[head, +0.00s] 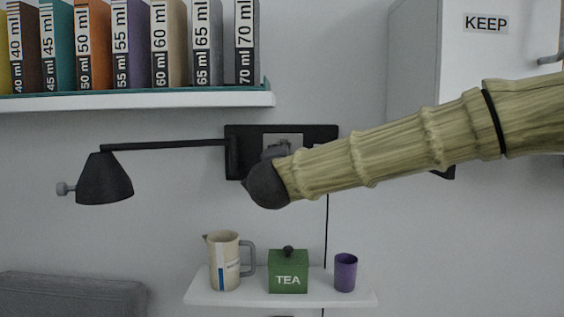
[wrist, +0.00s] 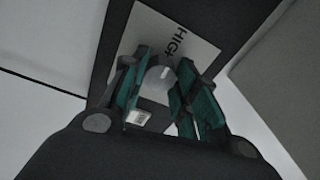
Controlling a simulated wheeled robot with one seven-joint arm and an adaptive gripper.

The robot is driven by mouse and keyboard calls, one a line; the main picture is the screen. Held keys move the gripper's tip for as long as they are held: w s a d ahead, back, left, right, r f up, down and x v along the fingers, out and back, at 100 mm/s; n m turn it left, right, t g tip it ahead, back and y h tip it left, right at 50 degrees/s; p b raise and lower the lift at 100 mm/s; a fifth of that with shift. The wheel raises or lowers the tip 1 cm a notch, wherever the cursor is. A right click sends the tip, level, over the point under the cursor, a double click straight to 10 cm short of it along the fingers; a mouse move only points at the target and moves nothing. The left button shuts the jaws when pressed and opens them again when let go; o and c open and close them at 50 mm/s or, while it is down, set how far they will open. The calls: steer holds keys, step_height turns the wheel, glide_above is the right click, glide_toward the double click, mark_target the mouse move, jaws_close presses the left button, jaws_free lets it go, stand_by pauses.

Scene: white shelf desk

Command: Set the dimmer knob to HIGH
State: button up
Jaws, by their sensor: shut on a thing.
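The dimmer knob (wrist: 158,80) shows in the wrist view as a pale grey shape between my gripper's two green-and-black fingers. My gripper (wrist: 161,67) is shut on it. A light grey label plate (wrist: 188,38) lies behind the knob, with the letters "HIGH" partly cut off by a finger. Which way the knob points is too blurred to tell. In the head view the dimmer's light label (head: 284,138) sits on a black wall plate (head: 321,132). My arm and dark wrist cover the knob and most of the fingers there.
A black lamp (head: 105,180) reaches left from the wall plate. Above is a shelf (head: 150,101) of labelled binders. Below, a small white shelf (head: 235,300) holds a jug (head: 224,262), a green TEA box (head: 288,272) and a purple cup (head: 345,272). A white cabinet (head: 470,60) stands right.

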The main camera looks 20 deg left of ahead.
steer(key=shift+f, duration=0.1)
stand_by(0.3)
steer(key=o, duration=1)
steer(key=v, duration=1.2)
